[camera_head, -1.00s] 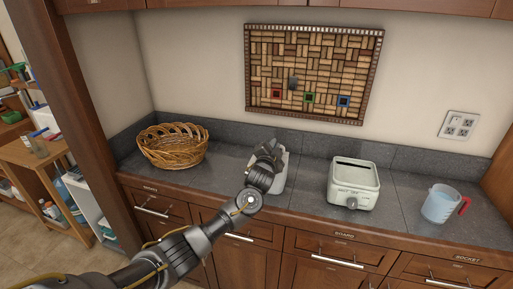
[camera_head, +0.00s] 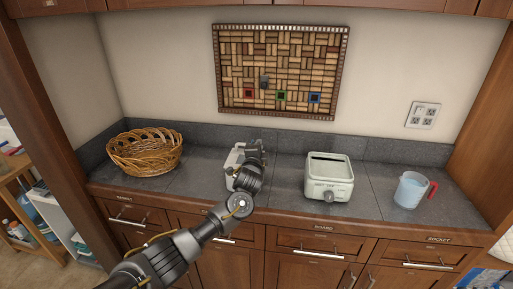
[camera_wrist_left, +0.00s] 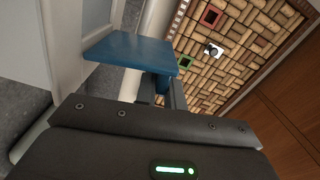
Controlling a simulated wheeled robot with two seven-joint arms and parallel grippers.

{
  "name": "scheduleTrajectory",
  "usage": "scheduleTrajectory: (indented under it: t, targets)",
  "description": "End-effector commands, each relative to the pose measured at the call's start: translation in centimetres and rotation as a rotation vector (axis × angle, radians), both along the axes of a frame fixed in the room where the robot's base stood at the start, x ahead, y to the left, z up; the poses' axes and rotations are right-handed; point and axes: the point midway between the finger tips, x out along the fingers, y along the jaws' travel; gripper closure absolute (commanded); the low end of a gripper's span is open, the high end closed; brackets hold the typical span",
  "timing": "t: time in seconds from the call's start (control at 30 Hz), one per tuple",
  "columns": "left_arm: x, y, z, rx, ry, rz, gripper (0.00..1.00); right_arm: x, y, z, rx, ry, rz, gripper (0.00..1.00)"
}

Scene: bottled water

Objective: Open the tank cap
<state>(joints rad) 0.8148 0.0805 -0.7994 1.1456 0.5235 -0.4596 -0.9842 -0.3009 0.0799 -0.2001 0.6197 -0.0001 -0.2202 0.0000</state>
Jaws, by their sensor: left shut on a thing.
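The pale tank (camera_head: 235,160) stands on the counter left of centre, partly hidden behind my left arm. My left gripper (camera_head: 257,150) is at its upper right side; the fingertips are hard to make out in the head view. In the left wrist view, the tank's pale wall (camera_wrist_left: 72,35) fills the left side, and a flat blue piece, apparently the tank cap (camera_wrist_left: 130,50), sticks out just beyond the gripper body. My left gripper is shut on it; the contact itself is mostly hidden. My right gripper is not in view.
A wicker basket (camera_head: 145,155) stands at the left of the counter. A pale appliance with a front knob (camera_head: 329,180) stands right of the tank. A clear jug with a red handle (camera_head: 410,190) stands farther right. A cork board (camera_head: 280,70) hangs on the wall.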

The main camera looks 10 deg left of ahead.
Motion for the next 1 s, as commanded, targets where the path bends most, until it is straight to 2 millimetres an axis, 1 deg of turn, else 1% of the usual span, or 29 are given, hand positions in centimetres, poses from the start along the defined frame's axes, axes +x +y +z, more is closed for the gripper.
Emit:
scheduleTrajectory:
  t: [0.33, 0.37, 0.5, 0.83, 0.93, 1.0]
  targets:
    - [0.0, 0.0, -0.1, 0.003, 0.001, -0.001, 1.0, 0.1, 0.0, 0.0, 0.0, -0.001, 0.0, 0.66]
    - [0.0, 0.0, -0.1, 0.003, 0.001, -0.001, 0.86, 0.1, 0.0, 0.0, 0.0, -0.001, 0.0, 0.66]
    - [0.0, 0.0, -0.1, 0.002, 0.001, -0.001, 0.67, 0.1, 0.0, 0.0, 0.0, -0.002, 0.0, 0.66]
    - [-0.2, 0.0, -0.1, 0.001, 0.001, -0.001, 0.67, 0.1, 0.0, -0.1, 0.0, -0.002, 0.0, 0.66]
    - [-0.9, 0.0, -0.2, 0.001, 0.001, -0.001, 0.67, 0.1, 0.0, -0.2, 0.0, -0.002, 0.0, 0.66]
    - [-1.7, 0.0, -0.2, 0.001, 0.0, -0.001, 0.67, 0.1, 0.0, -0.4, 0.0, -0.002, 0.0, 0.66]
